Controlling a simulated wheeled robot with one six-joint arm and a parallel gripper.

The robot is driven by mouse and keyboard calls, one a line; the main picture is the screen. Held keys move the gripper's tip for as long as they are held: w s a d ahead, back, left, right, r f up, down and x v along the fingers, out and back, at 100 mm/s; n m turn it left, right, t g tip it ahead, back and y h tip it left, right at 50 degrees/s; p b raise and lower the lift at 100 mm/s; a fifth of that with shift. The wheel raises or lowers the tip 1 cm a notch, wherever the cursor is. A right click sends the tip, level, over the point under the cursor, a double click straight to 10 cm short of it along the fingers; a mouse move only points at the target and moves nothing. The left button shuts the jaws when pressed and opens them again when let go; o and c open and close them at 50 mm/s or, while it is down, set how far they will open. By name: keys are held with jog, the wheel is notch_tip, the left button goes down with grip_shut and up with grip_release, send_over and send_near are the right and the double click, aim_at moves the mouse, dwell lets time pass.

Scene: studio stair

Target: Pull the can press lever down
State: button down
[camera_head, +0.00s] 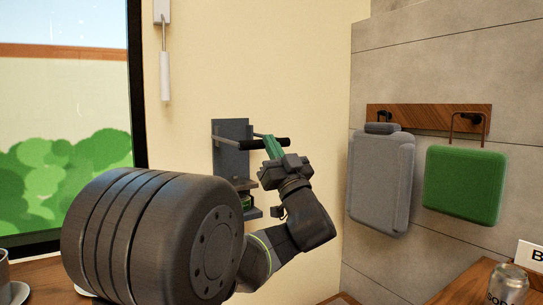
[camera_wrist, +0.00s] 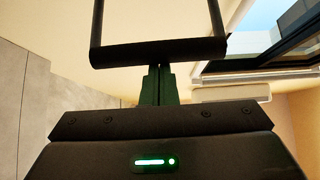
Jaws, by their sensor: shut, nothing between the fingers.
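The can press (camera_head: 230,133) is a grey plate fixed to the cream wall. Its lever sticks out near the top and ends in a black cross bar (camera_head: 250,145), which also shows in the wrist view (camera_wrist: 155,53) with its two side rods. Lower in the press is a small green item (camera_head: 246,202), mostly hidden behind my arm. My gripper (camera_head: 270,144) has green fingers, shut with nothing between them. In the wrist view the fingertips (camera_wrist: 158,75) come right up to the middle of the bar. I cannot tell whether they touch it.
A grey case (camera_head: 381,180) and a green case (camera_head: 464,185) hang from a wooden rack (camera_head: 429,119) on the tiled wall to the right. A soda can (camera_head: 508,285) stands on the wooden counter (camera_head: 468,288) at lower right. A window (camera_head: 65,120) is on the left.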

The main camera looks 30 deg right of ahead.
jog(key=shift+t+y, duration=0.3)
jog(key=shift+t, duration=0.2)
jog(key=shift+w+f+b, duration=0.2)
jog(key=shift+f+b, duration=1.15)
jog(key=shift+b, duration=0.2)
jog(key=shift+w+f+b, duration=0.2)
jog(key=shift+f+b, duration=1.1)
jog(key=shift+b, duration=0.2)
